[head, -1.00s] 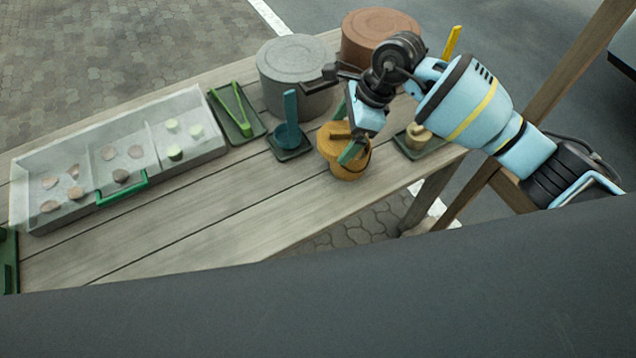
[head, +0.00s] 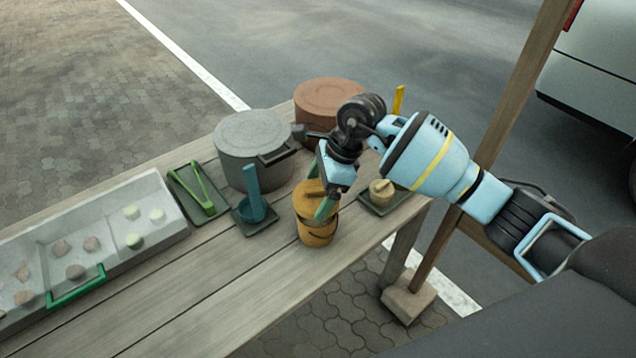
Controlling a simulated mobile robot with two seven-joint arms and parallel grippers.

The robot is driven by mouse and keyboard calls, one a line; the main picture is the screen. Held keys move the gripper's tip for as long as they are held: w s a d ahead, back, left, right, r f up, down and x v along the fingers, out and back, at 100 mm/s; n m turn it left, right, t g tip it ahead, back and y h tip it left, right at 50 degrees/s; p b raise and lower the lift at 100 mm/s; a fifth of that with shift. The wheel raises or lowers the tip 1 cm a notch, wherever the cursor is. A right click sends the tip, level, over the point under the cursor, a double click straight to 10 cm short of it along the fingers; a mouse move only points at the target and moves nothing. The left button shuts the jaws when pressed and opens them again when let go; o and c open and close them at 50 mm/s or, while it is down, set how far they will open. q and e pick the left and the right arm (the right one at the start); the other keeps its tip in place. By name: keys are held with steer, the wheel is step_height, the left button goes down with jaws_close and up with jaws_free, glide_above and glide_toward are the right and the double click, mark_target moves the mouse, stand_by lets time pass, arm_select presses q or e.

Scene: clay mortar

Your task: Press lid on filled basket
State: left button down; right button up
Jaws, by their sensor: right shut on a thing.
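The basket (head: 317,236) is an orange-yellow bucket near the right end of the wooden table in the head view. Its round orange lid (head: 304,202) with a bar handle is at the basket's mouth. A dark strip shows near the rim on the right; I cannot tell whether the lid is fully seated. My right gripper (head: 321,188) reaches down from the right, its green fingers shut on the lid by its handle. The fingers and wrist hide part of the lid and the basket's contents. My left gripper is not in view.
A grey pot (head: 252,140) and a brown pot (head: 328,95) stand behind. A teal scoop (head: 254,190), green tongs (head: 198,188) and a divided tray (head: 165,232) lie left. A small jar (head: 381,192) stands right. The front planks are clear.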

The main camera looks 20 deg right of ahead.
step_height(320, 180, down, 3)
steer(key=shift+r+b, duration=0.2)
steer(key=shift+b, duration=0.2)
steer(key=shift+f, duration=0.25)
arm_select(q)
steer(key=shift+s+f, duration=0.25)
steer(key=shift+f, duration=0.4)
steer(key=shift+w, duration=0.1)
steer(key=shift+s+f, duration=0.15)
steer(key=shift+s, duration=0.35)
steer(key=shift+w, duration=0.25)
arm_select(e)
steer(key=shift+f, duration=0.15)
steer(key=shift+f, duration=0.2)
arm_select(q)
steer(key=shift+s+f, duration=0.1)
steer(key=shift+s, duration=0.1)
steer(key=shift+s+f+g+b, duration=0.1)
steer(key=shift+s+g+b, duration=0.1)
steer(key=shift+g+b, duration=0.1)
arm_select(e)
steer(key=shift+f, duration=0.15)
